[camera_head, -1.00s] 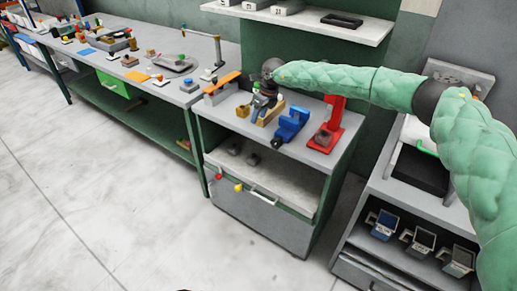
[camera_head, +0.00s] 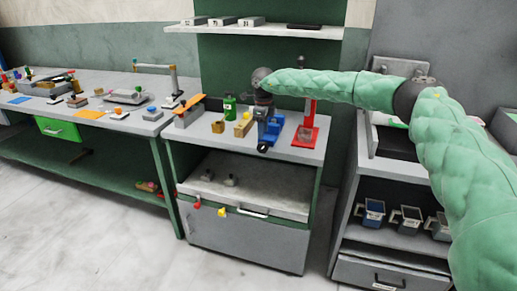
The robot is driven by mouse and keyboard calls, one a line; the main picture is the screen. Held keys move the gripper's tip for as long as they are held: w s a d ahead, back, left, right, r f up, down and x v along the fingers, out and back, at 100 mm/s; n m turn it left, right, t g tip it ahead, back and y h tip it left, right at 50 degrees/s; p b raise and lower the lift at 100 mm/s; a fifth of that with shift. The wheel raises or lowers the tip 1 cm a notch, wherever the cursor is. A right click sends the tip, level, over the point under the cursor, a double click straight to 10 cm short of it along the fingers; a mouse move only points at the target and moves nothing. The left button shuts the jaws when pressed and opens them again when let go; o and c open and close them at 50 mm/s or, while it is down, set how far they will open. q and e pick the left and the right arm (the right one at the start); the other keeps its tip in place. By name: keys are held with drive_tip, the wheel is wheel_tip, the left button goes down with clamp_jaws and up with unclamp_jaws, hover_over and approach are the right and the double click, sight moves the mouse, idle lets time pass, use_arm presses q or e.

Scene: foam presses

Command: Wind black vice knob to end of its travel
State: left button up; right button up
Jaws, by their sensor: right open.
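A blue vice (camera_head: 272,130) stands on the grey top of the cabinet, between a tan block and a red press. Its small black knob (camera_head: 263,149) faces the front edge of the top. My right gripper (camera_head: 263,117) comes down from the green-sleeved arm and is open over the back left part of the vice, hiding some of it. Whether the fingers touch the vice is too small to tell. My left gripper is out of view.
A red press (camera_head: 306,132) stands close on the right. A tan block (camera_head: 243,127) and a green bottle (camera_head: 229,106) are on the left, with an orange-topped tool (camera_head: 189,105) farther left. A shelf (camera_head: 255,30) hangs above.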

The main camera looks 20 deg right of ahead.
sight(262, 142)
wheel_tip(262, 142, down, 6)
drive_tip(key=shift+r+p, duration=0.15)
drive_tip(key=shift+p, duration=0.4)
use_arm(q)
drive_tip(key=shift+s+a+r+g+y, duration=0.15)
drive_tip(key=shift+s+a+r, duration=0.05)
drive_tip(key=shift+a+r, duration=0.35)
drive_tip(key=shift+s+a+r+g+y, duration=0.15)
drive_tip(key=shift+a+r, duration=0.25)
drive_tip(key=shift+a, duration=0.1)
use_arm(e)
drive_tip(key=shift+f, duration=0.55)
clamp_jaws()
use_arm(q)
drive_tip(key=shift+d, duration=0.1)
use_arm(e)
drive_tip(key=shift+a, duration=0.1)
